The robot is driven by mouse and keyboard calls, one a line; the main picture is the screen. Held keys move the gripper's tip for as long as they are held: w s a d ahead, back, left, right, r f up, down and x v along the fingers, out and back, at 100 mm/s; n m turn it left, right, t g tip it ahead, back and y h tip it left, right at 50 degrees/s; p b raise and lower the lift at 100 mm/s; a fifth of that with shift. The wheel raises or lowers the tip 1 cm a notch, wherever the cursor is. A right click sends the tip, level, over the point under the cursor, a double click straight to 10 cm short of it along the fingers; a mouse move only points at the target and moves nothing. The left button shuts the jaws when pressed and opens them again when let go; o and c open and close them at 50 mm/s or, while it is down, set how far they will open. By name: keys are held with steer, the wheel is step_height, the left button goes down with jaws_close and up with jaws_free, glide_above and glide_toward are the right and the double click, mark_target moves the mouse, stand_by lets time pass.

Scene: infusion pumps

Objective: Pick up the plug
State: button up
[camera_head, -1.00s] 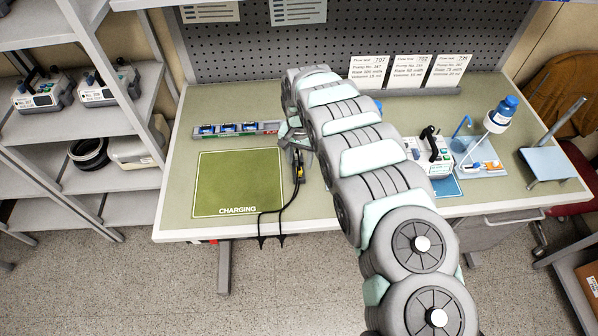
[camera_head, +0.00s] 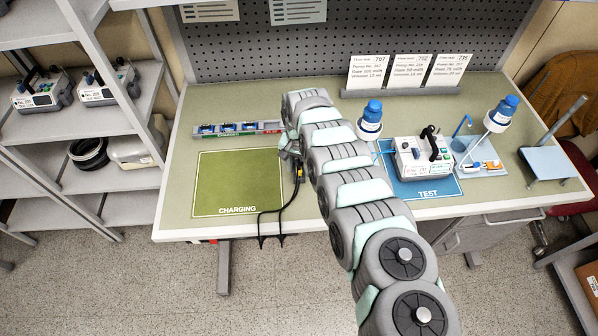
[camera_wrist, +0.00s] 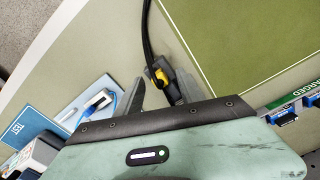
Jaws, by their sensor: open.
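The plug (camera_wrist: 160,75) is black with yellow parts and sits on the end of a black cable (camera_wrist: 147,40). In the head view the plug (camera_head: 299,173) is at the table, just right of the green charging mat, with its cable running over the front edge. My gripper (camera_wrist: 158,80) is open, with one finger on each side of the plug in the wrist view. In the head view my gripper (camera_head: 296,150) is over the plug's far end and partly hides it. I cannot tell whether the fingers touch it.
A pump (camera_head: 424,158) stands on the blue test mat (camera_head: 405,190) to the right. Blue-capped bottles (camera_head: 371,118) stand behind. The table's front edge is close.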

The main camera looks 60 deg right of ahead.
steer(key=shift+c, duration=0.4)
jaws_close()
stand_by(0.4)
